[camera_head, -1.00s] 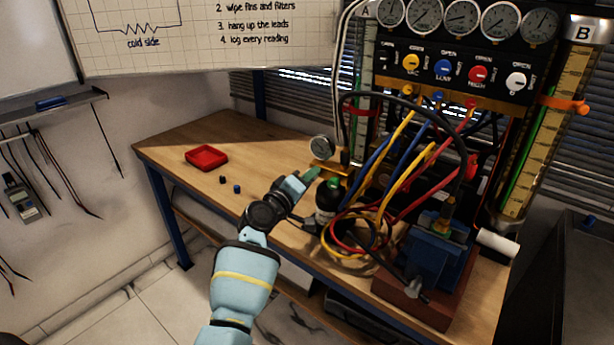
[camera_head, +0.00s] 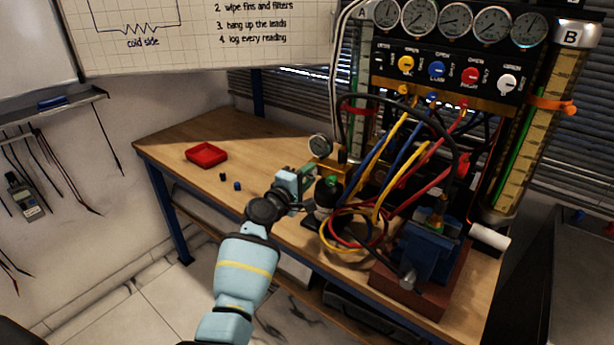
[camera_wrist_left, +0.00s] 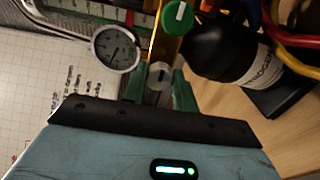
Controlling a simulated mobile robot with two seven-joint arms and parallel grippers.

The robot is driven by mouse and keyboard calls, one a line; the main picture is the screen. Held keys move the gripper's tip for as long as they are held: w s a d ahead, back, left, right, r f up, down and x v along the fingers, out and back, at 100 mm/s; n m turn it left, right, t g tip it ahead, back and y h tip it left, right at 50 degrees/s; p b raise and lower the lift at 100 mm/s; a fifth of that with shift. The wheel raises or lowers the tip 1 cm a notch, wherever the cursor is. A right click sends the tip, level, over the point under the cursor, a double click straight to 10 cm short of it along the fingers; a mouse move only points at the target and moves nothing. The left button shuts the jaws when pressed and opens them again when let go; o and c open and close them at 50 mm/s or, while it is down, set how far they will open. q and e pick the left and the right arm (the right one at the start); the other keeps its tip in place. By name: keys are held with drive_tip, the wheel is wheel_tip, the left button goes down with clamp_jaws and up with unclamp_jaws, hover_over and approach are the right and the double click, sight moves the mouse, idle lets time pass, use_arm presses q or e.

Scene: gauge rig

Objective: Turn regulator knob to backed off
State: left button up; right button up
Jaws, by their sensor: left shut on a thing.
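My left gripper (camera_head: 306,176) reaches over the bench to the regulator beside the black bottle. In the left wrist view, its green fingers (camera_wrist_left: 159,90) are shut on a small grey regulator knob (camera_wrist_left: 158,72), one finger on each side. The knob sits at the end of the brass regulator body (camera_wrist_left: 165,42). The round pressure gauge (camera_wrist_left: 116,48) is beside it and also shows in the head view (camera_head: 320,143). The black bottle (camera_head: 328,193) has a green valve knob (camera_wrist_left: 178,17). In the head view the fingers hide the regulator knob. My right gripper is out of view.
Yellow, blue and red hoses (camera_head: 405,180) loop close right of the bottle. A blue vise (camera_head: 425,258) stands at the bench's front right. A red tray (camera_head: 206,154) and two small caps (camera_head: 237,186) lie on the clearer left side of the bench (camera_head: 190,135).

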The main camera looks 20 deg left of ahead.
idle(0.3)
use_arm(q)
drive_tip(key=o, duration=1)
drive_tip(key=shift+c, duration=0.2)
drive_tip(key=shift+s, duration=0.1)
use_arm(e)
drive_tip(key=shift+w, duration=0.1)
use_arm(q)
drive_tip(key=p+v, duration=0.1)
drive_tip(key=v, duration=0.6)
drive_tip(key=shift+s+a, duration=0.15)
drive_tip(key=shift+s, duration=0.15)
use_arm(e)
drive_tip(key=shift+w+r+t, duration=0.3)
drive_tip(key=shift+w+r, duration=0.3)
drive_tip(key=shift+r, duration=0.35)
